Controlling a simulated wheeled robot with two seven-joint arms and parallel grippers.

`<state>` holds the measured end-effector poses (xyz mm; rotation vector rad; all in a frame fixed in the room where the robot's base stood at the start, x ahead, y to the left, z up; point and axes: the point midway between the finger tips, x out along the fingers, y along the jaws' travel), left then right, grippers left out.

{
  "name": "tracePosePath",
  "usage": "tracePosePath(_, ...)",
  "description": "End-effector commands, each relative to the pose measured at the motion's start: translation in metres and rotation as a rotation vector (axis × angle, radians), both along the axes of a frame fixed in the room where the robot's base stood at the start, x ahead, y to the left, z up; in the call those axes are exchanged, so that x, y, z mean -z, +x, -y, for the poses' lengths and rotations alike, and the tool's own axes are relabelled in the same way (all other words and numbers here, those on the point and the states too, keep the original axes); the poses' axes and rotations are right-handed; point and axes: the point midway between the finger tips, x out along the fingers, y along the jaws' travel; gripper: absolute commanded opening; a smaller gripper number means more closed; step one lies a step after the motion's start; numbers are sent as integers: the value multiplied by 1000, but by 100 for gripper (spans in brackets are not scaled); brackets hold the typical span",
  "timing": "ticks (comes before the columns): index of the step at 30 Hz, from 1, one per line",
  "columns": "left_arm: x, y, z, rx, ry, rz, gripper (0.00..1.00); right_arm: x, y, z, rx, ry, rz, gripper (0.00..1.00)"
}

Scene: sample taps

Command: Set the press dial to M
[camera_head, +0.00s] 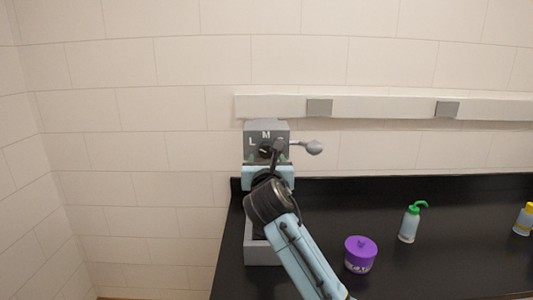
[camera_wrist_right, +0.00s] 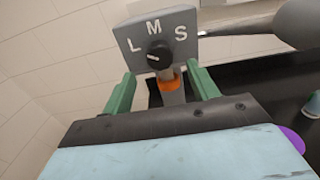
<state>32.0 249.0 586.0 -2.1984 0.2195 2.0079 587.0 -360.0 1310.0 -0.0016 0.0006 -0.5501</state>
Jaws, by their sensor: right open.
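The grey press head (camera_head: 266,128) stands at the back left of the black bench, lettered L, M and S. It also shows in the right wrist view (camera_wrist_right: 126,35). Its round black dial (camera_wrist_right: 159,56) sits below the letters, and its white mark points left, on the L side rather than up at M. My right gripper (camera_wrist_right: 160,74) is open, its two green fingers apart on either side below the dial. They do not appear to touch it. In the head view my right gripper (camera_head: 273,158) partly covers the press front and the dial. My left gripper is out of view.
A lever with a grey knob (camera_head: 314,148) sticks out right of the press head. A purple lidded jar (camera_head: 360,256), a green-capped bottle (camera_head: 408,226) and a yellow-capped bottle (camera_head: 524,220) stand to the right on the black bench (camera_head: 455,250). A wall rail (camera_head: 380,107) runs behind.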

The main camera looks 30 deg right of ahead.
Motion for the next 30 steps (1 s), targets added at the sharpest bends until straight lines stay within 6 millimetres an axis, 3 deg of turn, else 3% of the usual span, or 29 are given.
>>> tracePosePath(9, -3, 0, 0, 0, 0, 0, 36, 0, 40, 24, 0, 1, 0, 59)
tracePosePath(23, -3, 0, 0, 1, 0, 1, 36, 0, 49, 30, -1, 1, 1, 59)
tracePosePath(30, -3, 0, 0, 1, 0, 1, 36, 0, 49, 30, -1, 1, 1, 30)
